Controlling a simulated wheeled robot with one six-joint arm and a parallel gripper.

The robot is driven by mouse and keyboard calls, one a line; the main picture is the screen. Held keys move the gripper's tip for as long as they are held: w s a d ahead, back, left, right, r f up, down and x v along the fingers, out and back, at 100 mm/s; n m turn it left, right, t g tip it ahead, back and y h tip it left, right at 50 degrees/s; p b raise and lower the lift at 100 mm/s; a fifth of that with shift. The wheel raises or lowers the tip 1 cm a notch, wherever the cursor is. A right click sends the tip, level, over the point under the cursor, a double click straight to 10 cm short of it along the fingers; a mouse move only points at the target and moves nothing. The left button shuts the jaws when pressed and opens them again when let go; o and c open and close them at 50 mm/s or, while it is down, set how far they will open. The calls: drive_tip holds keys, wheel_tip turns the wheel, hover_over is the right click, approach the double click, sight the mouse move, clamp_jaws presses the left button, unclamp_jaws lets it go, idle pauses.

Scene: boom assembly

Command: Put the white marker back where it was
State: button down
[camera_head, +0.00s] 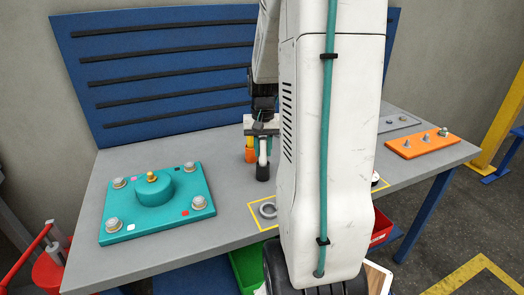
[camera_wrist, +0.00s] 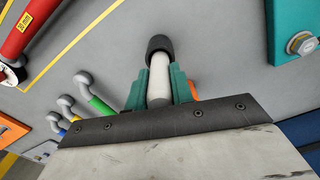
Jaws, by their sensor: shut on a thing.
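The white marker (camera_head: 263,151) is a white cylinder with a black lower end. In the head view it hangs roughly upright below my gripper (camera_head: 262,134), over the grey table behind the yellow outline. I cannot tell whether its black end touches the table. In the wrist view the teal fingers of my gripper (camera_wrist: 160,88) are shut on the white marker (camera_wrist: 159,72), and its black end points away from the camera. My arm covers much of the table's middle in the head view.
An orange object (camera_head: 250,155) stands close beside the marker. A teal plate (camera_head: 120,210) with bolts lies left on the table (camera_head: 80,265). An orange plate (camera_head: 416,142) lies right. The wrist view shows a red tool (camera_wrist: 25,32) and several bent grey tools with coloured sleeves (camera_wrist: 100,104).

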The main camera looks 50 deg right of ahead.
drive_tip(key=shift+f, duration=0.35)
drive_tip(key=shift+a+f, duration=0.1)
drive_tip(key=shift+f, duration=0.1)
drive_tip(key=c, duration=1.2)
unclamp_jaws()
